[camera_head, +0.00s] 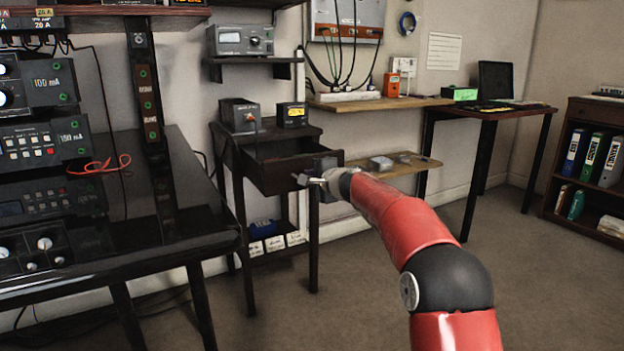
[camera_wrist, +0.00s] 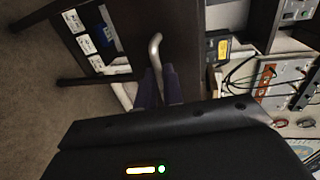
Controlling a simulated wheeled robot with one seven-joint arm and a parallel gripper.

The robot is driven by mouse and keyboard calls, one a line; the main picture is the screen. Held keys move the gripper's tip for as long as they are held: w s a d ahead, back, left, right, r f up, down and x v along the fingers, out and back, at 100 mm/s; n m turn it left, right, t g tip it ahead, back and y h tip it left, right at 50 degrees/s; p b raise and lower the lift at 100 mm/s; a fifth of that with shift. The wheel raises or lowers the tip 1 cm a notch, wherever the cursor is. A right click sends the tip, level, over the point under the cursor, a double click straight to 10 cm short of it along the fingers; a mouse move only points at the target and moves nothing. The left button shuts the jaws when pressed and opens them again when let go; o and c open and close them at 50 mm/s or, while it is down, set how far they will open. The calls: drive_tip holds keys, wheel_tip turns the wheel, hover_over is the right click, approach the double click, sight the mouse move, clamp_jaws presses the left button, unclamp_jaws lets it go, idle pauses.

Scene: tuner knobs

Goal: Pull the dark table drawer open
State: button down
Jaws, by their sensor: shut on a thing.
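The small dark table (camera_head: 225,140) stands against the wall in the head view. Its dark drawer (camera_head: 285,172) sticks out toward the front right, and a dark opening shows behind its front panel. My gripper (camera_head: 312,180) is at the drawer front, shut on the drawer's handle. In the wrist view the curved metal handle (camera_wrist: 155,48) runs in between the fingers of my gripper (camera_wrist: 160,85), beside the dark drawer front (camera_wrist: 190,40). The exact grip on the handle is partly hidden by my wrist.
A dark box (camera_head: 240,115) and a yellow-faced meter (camera_head: 292,115) stand on the small table. A black bench (camera_head: 150,220) with instruments is at the left. A wooden wall shelf (camera_head: 400,163) sits close to the right of the drawer. The floor (camera_head: 340,290) in front is clear.

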drive_tip(key=shift+s+d, duration=0.1)
idle(0.3)
drive_tip(key=c, duration=1.5)
unclamp_jaws()
drive_tip(key=shift+c, duration=0.2)
drive_tip(key=b+v, duration=0.1)
drive_tip(key=v, duration=0.6)
drive_tip(key=shift+s+d, duration=0.2)
drive_tip(key=shift+s, duration=0.05)
drive_tip(key=shift+r, duration=0.1)
